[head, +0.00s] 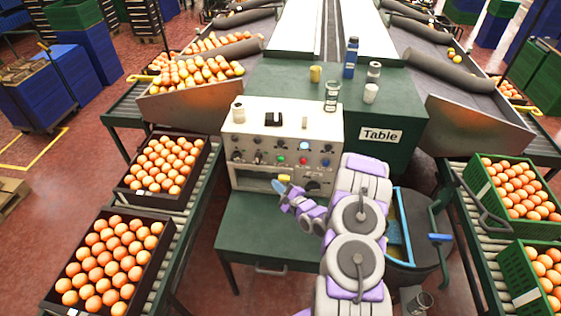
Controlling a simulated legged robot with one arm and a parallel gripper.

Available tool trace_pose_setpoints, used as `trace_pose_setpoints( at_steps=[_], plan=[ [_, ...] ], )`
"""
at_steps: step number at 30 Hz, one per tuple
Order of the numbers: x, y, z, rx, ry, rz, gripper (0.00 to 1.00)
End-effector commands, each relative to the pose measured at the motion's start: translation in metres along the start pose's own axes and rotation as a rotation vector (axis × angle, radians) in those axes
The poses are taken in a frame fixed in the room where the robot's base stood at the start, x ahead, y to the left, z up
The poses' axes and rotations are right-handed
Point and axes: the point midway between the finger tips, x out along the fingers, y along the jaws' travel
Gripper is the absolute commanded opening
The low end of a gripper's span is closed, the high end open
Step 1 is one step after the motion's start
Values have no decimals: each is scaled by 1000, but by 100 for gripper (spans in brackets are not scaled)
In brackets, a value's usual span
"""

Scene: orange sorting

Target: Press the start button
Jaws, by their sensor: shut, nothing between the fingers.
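A cream control panel (262,130) stands on the green bench, with rows of knobs and buttons on its front. A green button (281,158) sits near the middle of the lower row, with a red button (303,161) to its right. A lit blue-white button (304,146) is above them. The labels are too small to read, so I cannot tell which is marked start. My gripper (279,186) is shut and empty, low in front of the panel. In the picture it is below the green button and looks apart from it.
Bottles and cups (351,58) stand on the green table (262,82) behind the panel. Dark crates of oranges (210,166) lie on the left rollers, and green crates (474,177) on the right. A dark bin (440,262) stands right of my arm.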

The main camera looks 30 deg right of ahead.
Motion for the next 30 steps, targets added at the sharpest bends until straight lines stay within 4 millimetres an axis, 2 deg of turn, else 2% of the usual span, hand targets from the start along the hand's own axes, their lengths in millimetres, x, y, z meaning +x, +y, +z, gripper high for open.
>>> trace_pose_setpoints(
  at_steps=[7, 21, 30],
  plan=[
    [9, -6, -7, -3, -2, -1, 0],
    [50, -36, -36, -3, -2, -1, 0],
    [61, -45, -44, -2, 0, 0, 0]
  ],
)
